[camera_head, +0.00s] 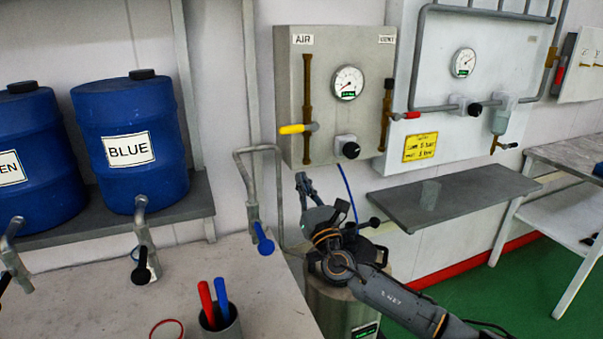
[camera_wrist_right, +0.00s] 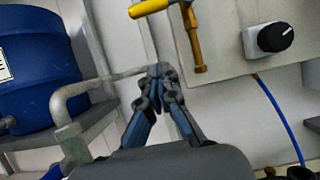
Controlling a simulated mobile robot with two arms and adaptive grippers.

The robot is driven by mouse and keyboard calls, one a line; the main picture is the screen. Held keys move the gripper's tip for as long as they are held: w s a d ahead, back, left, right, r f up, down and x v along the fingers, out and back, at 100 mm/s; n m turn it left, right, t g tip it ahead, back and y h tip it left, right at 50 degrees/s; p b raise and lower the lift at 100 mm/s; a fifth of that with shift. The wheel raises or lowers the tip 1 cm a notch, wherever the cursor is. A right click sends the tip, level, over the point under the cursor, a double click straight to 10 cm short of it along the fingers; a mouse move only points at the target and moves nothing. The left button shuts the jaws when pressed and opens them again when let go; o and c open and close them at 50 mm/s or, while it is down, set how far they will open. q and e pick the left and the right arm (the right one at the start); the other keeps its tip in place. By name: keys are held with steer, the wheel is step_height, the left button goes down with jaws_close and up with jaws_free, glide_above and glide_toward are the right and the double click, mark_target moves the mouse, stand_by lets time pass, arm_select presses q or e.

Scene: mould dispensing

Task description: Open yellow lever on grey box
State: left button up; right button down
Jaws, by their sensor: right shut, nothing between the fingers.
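The yellow lever (camera_head: 293,129) sticks out to the left, roughly level, from the brass pipe on the lower left of the grey box (camera_head: 325,75) labelled AIR. In the right wrist view, the yellow lever (camera_wrist_right: 150,8) is at the top edge and partly cut off, beside the grey box (camera_wrist_right: 228,60). My right gripper (camera_head: 301,180) is below the lever and apart from it. In the right wrist view, my right gripper (camera_wrist_right: 158,70) has its fingertips together, with nothing between them. My left gripper is not in view.
A bent grey pipe with a blue tap handle (camera_head: 264,240) stands left of my right gripper. Blue drums (camera_head: 125,185) are on a shelf at left. A metal pot (camera_head: 340,310) is under my right arm. A grey shelf (camera_head: 455,195) juts from the wall at right.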

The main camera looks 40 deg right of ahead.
mark_target(298, 129)
steer(key=w+d+r+p, duration=0.1)
steer(key=w+r+p, duration=0.3)
steer(key=w+r, duration=0.2)
steer(key=shift+w+d+r, duration=0.15)
steer(key=shift+d+r, duration=0.1)
steer(key=shift+r, duration=0.45)
steer(key=shift+w, duration=0.1)
